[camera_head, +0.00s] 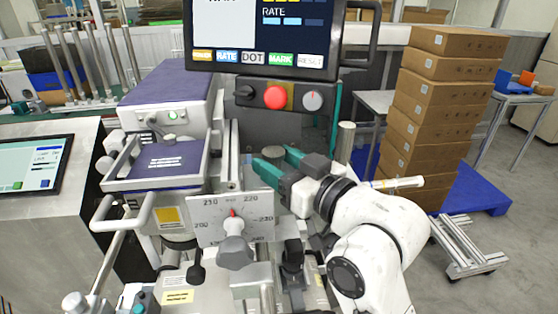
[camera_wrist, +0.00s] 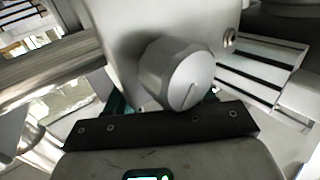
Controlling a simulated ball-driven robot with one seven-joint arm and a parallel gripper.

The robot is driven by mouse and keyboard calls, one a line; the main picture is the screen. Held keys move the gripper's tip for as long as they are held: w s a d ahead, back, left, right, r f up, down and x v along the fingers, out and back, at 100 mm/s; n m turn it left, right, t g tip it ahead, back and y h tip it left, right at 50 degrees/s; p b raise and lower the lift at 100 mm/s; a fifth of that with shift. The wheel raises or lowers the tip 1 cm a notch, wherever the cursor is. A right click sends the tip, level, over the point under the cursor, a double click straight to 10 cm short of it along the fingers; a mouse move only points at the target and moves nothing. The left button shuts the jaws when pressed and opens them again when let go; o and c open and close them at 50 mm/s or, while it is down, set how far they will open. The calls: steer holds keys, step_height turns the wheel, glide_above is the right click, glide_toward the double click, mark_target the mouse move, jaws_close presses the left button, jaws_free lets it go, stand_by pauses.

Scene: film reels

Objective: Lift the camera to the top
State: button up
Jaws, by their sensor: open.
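My gripper (camera_head: 280,163) has teal fingers and is open, in the middle of the head view, in front of the machine's upright column. In the wrist view, a grey round knob (camera_wrist: 184,76) with a line on its face lies just beyond the gripper's dark front plate. Bits of teal finger show on both sides of the knob, and I cannot tell whether they touch it. The knob's place in the head view is hidden by my gripper and arm. I cannot tell for certain which part is the camera.
A scale plate (camera_head: 213,215) with a red pointer and grey knob (camera_head: 235,252) stands left of my arm. A purple-topped unit (camera_head: 165,100) is at left. A screen panel (camera_head: 262,35) with a red button (camera_head: 275,97) is above. Stacked cardboard boxes (camera_head: 445,85) stand at right.

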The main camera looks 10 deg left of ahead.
jaws_close()
steer(key=shift+r+p, duration=1.15)
steer(key=shift+r, duration=1.05)
steer(key=shift+f, duration=0.1)
steer(key=shift+c, duration=0.8)
jaws_free()
steer(key=shift+o, duration=0.8)
steer(key=shift+f, duration=0.1)
